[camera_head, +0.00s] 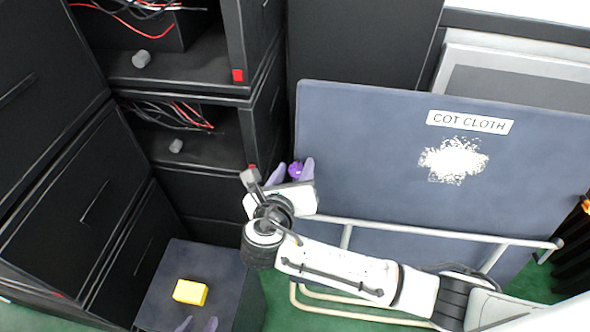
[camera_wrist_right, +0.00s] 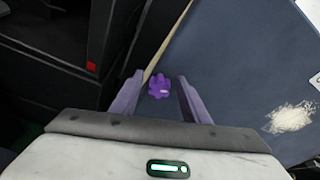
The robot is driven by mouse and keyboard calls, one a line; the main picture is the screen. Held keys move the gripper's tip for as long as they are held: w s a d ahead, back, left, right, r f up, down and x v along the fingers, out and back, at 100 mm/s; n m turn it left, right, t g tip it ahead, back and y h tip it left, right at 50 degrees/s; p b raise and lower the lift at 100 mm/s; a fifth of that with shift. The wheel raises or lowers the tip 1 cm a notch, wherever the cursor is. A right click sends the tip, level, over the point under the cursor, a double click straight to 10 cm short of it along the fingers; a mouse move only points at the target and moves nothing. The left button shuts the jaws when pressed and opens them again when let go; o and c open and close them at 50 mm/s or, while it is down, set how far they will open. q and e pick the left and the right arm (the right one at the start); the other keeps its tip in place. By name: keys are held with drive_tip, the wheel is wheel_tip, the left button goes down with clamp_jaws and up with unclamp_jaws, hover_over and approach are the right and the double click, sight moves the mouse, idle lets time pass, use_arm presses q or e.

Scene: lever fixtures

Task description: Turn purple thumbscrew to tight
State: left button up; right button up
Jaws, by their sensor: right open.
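The purple thumbscrew (camera_head: 295,170) is a small lobed knob at the left edge of the blue-grey board. It shows larger in the right wrist view (camera_wrist_right: 159,86), with a small pale mark on its face. My right gripper (camera_head: 293,167) is open, with one light purple finger on either side of the thumbscrew. In the right wrist view the right gripper (camera_wrist_right: 159,82) has visible gaps on both sides of the knob; its depth relative to the knob is hard to tell. My left gripper (camera_head: 198,325) shows only its fingertips, apart, at the bottom edge.
The board (camera_head: 370,130) bears a "COT CLOTH" label (camera_head: 470,122) and a white patch (camera_head: 453,160). A pale tubular rail (camera_head: 430,232) runs before it. Black cabinets (camera_head: 95,200) with loose cables stand left. A yellow block (camera_head: 190,292) lies on a dark box (camera_head: 230,270).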

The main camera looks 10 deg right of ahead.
drive_tip(key=shift+w+d+f, duration=0.1)
drive_tip(key=shift+w, duration=0.15)
drive_tip(key=c, duration=1.1)
drive_tip(key=shift+o, duration=0.2)
use_arm(q)
drive_tip(key=shift+r, duration=0.1)
